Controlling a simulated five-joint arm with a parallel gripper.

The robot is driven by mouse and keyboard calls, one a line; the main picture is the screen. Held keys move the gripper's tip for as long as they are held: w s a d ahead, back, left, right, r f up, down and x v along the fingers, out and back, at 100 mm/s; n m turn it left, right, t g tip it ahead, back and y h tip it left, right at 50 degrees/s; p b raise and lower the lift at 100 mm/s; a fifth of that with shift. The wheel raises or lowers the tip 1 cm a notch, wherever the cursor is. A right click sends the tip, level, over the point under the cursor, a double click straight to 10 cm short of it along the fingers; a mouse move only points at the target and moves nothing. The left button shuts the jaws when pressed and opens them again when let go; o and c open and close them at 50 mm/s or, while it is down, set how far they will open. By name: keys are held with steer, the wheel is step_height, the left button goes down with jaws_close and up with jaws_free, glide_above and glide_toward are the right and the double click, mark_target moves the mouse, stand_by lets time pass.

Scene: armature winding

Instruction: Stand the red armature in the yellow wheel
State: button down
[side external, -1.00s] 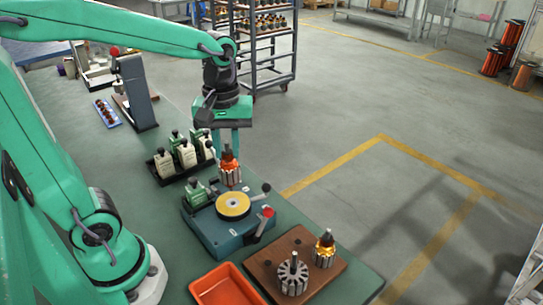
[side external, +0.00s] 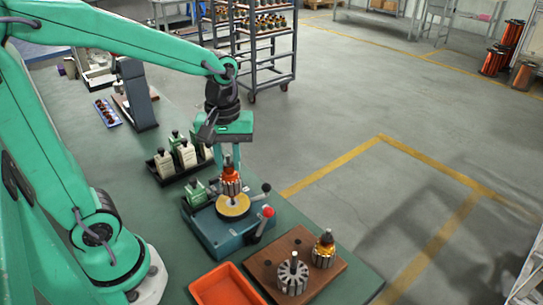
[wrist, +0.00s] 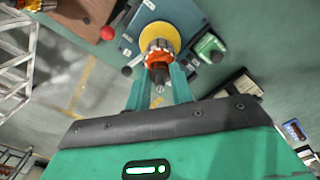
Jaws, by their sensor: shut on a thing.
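The red armature (side external: 231,181) is upright in my gripper (side external: 229,160), right above the yellow wheel (side external: 233,207). The wheel lies flat on top of a blue-grey machine (side external: 210,230). A pale shaft end shows below the armature, at the middle of the wheel; I cannot tell how far it is in. In the wrist view the armature (wrist: 157,52) sits between my two green fingers, with the wheel (wrist: 165,32) behind it. My gripper is shut on the armature.
Two more armatures, one grey (side external: 293,275) and one orange (side external: 324,250), stand on a brown board (side external: 274,263). An orange tray (side external: 228,287) lies beside it. Several bottles (side external: 187,155) stand in a black rack behind the machine. Levers with knobs (side external: 267,211) rise at the machine's right.

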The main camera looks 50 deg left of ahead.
steer(key=shift+f, duration=1.25)
stand_by(0.3)
steer(key=c, duration=1.1)
jaws_free()
steer(key=shift+c, duration=0.2)
steer(key=shift+r, duration=2.25)
steer(key=shift+r, duration=3.95)
